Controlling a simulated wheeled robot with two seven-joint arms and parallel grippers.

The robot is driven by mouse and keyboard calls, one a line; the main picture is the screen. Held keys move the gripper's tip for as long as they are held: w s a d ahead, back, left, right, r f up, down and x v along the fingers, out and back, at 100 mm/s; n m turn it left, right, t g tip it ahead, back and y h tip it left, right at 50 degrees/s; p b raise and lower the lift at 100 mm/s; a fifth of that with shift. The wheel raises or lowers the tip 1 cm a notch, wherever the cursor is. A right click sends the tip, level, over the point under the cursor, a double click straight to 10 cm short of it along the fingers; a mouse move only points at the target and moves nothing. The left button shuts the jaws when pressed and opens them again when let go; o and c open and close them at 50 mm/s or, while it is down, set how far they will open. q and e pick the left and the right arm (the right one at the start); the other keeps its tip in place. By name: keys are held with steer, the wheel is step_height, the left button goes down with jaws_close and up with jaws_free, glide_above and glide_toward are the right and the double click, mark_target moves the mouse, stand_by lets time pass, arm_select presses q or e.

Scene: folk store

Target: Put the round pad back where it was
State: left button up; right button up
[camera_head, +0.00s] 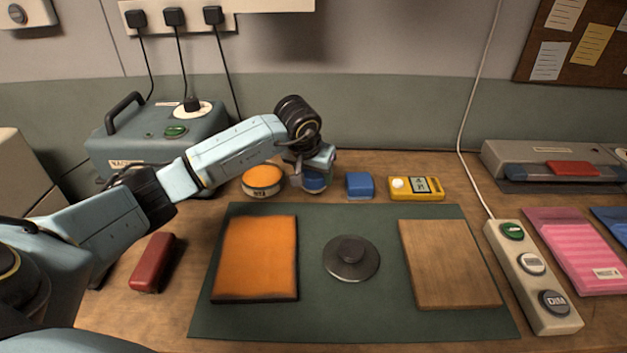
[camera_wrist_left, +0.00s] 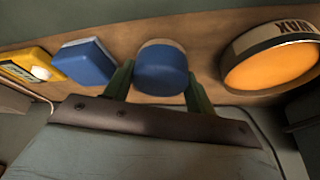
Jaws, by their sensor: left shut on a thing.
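In the head view the round pad (camera_head: 314,185) shows just below my left gripper (camera_head: 315,172), at the back of the table behind the green mat. I cannot tell whether the pad touches the table. The orange wax tin (camera_head: 263,180) stands close to its left, and a blue block (camera_head: 359,184) stands to its right. My right gripper is not in view.
The green mat (camera_head: 340,309) holds an orange board (camera_head: 256,258), a grey metal disc with a knob (camera_head: 351,260) and a wooden board (camera_head: 449,264). A yellow meter (camera_head: 416,188) stands right of the blue block. A red block (camera_head: 153,262) lies left of the mat; a switch strip (camera_head: 535,285) lies right.

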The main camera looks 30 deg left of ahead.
arm_select(q)
steer(key=shift+f, duration=0.8)
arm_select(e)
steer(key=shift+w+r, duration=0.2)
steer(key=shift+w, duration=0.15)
arm_select(q)
steer(key=shift+f, duration=0.1)
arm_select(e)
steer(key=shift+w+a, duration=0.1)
arm_select(q)
steer(key=o, duration=0.9)
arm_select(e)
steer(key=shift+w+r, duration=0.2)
arm_select(q)
steer(key=p+v, duration=0.2)
steer(key=v, duration=1)
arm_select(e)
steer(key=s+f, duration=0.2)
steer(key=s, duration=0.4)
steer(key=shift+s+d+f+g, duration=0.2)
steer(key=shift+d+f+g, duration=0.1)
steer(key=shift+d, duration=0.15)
